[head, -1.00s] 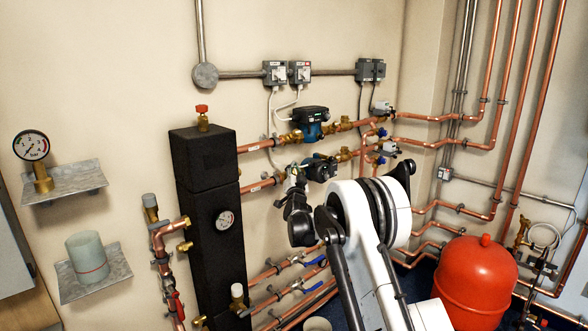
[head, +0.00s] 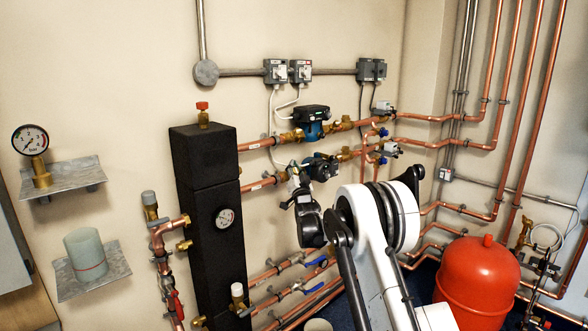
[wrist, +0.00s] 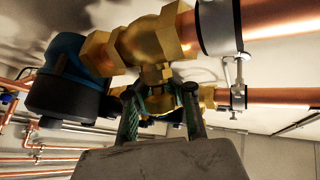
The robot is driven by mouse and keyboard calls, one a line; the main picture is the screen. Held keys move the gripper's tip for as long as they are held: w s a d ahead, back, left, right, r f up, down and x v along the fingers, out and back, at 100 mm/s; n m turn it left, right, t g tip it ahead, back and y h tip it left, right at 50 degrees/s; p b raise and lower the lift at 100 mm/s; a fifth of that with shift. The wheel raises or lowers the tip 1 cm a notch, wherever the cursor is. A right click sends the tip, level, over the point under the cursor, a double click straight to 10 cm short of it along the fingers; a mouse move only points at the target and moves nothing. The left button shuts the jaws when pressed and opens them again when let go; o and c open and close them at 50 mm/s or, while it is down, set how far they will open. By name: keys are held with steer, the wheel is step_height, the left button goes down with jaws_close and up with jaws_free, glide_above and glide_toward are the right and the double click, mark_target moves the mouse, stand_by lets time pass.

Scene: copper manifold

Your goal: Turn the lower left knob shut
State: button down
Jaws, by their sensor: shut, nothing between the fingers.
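The lower pump (head: 322,167), blue and black, sits on the lower copper pipe run. A brass valve fitting is at its left side; in the wrist view this fitting (wrist: 150,45) is large and close, with the pump (wrist: 65,90) to its left. A short brass stem (wrist: 155,74) faces my gripper. The lower left knob cannot be made out clearly; my gripper covers that area. My gripper (head: 293,184) is just below and in front of the fitting.
The upper pump (head: 311,121) and its pipe are just above. The black insulated column (head: 210,235) stands left of my gripper. Copper pipes with blue lever valves (head: 314,262) run below. A red expansion vessel (head: 478,275) stands at lower right.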

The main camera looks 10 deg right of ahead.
steer(key=c, duration=2.5)
jaws_free()
steer(key=shift+f, duration=0.1)
steer(key=o, duration=0.8)
steer(key=shift+s, duration=0.1)
steer(key=v, duration=1.2)
